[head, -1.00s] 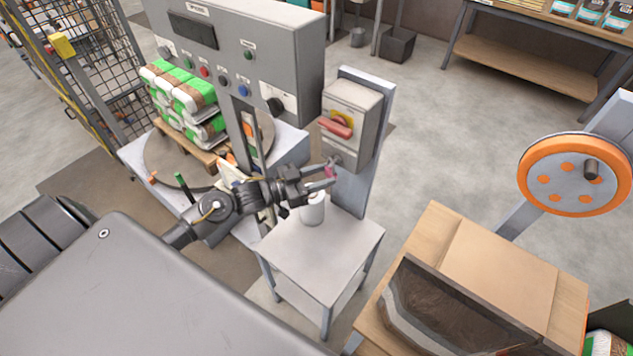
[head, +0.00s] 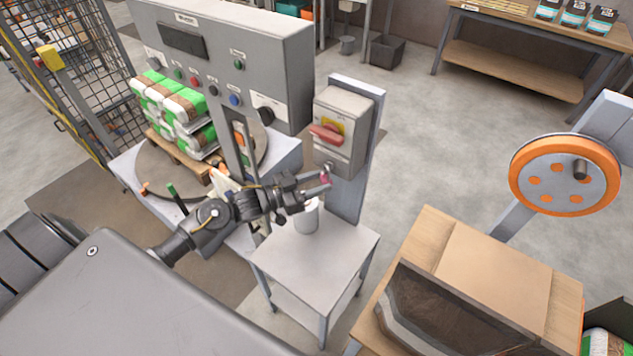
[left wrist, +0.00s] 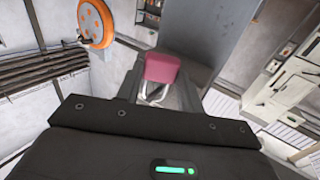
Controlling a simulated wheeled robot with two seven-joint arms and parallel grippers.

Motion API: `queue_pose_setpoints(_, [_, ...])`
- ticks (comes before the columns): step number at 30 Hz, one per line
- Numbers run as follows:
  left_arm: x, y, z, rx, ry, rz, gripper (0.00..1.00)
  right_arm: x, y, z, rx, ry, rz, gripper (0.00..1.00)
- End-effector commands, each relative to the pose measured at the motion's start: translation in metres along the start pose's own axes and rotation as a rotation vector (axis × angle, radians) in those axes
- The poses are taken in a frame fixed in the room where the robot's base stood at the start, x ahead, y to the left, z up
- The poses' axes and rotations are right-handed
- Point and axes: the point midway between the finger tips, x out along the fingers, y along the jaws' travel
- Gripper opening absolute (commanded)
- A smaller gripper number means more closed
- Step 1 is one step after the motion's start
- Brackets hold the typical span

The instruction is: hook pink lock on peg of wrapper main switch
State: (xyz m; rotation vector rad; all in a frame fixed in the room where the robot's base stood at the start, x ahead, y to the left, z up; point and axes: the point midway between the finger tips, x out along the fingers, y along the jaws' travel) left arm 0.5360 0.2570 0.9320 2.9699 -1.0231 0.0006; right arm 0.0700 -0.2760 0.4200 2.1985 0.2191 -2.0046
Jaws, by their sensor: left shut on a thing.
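My left gripper (head: 321,188) is shut on the pink lock (head: 325,178), just below the switch box. In the left wrist view the pink lock (left wrist: 162,68) sits between the fingers, with its metal shackle (left wrist: 153,92) toward the palm. The wrapper main switch (head: 342,128) is a grey box with a red handle (head: 327,134) on a yellow plate, mounted on a grey post. A small peg or fitting (head: 329,168) shows under the box, close above the lock. I cannot tell whether lock and peg touch. My right gripper is not in view.
A white cup (head: 307,216) stands on the small grey table (head: 318,255) under the gripper. The control cabinet (head: 235,60) and a pallet of green-white bags (head: 178,110) are to the left.

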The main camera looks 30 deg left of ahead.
Motion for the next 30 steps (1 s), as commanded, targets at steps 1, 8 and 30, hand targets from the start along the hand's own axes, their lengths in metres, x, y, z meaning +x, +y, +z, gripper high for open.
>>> queue_pose_setpoints(1, [0.000, 0.000, 0.000, 0.000, 0.000, 0.000, 0.11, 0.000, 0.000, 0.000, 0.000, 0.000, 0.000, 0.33])
queue_pose_setpoints(8, [0.000, -0.001, 0.000, 0.000, 0.000, -0.002, 0.63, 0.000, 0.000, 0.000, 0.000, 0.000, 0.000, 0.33])
queue_pose_setpoints(30, [-0.037, -0.001, 0.004, 0.003, -0.004, -0.004, 0.63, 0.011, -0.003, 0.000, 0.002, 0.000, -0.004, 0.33])
